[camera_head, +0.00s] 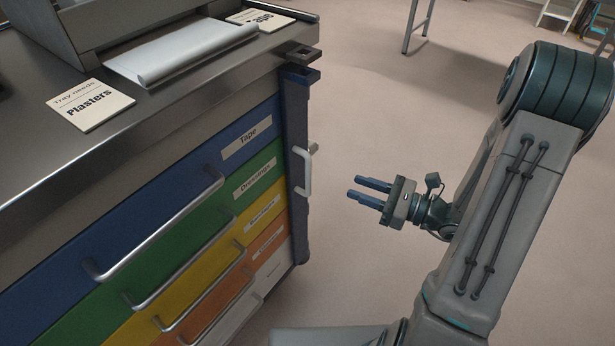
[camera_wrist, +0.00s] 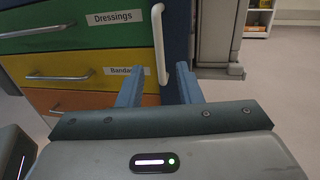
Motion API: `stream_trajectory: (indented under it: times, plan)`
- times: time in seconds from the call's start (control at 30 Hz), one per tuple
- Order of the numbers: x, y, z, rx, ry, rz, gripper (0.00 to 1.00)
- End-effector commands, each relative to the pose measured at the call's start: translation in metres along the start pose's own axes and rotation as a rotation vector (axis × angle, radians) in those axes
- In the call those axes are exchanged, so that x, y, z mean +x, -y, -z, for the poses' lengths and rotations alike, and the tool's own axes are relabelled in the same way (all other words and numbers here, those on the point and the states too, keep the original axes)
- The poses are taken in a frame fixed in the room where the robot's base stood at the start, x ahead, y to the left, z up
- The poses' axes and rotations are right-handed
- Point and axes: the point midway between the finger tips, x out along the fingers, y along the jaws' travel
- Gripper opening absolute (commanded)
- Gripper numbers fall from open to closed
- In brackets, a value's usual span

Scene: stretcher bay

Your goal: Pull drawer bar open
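The drawer bar (camera_head: 294,132) is a dark blue upright post along the right front corner of the drawer cabinet. It carries a white upright handle (camera_head: 308,170). The bar stands against the cabinet beside the ends of the drawer fronts. My gripper (camera_head: 354,187) is open and empty, to the right of the handle with a gap between them. In the wrist view, the white handle (camera_wrist: 159,45) is ahead of my two blue fingers (camera_wrist: 159,84), and lines up roughly with the space between them. The bar (camera_wrist: 178,38) shows just right of the handle there.
The cabinet has blue (camera_head: 180,200), green, yellow, orange and white drawers with long handles; all look shut. The steel top (camera_head: 40,160) holds a "Plasters" card (camera_head: 90,104), another card and a paper roll. Floor (camera_head: 400,110) right of the cabinet is clear around my gripper.

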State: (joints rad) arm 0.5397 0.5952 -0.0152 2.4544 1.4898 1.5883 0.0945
Motion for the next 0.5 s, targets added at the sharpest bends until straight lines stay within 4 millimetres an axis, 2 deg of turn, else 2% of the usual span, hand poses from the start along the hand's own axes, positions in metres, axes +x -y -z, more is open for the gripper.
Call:
stream_trajectory:
  times: [0.17,0.5]
  plan:
    - [0.027,-0.002,0.000,-0.001,0.000,-0.007,0.32]
    - [0.098,-0.002,0.001,-0.003,0.000,-0.008,0.32]
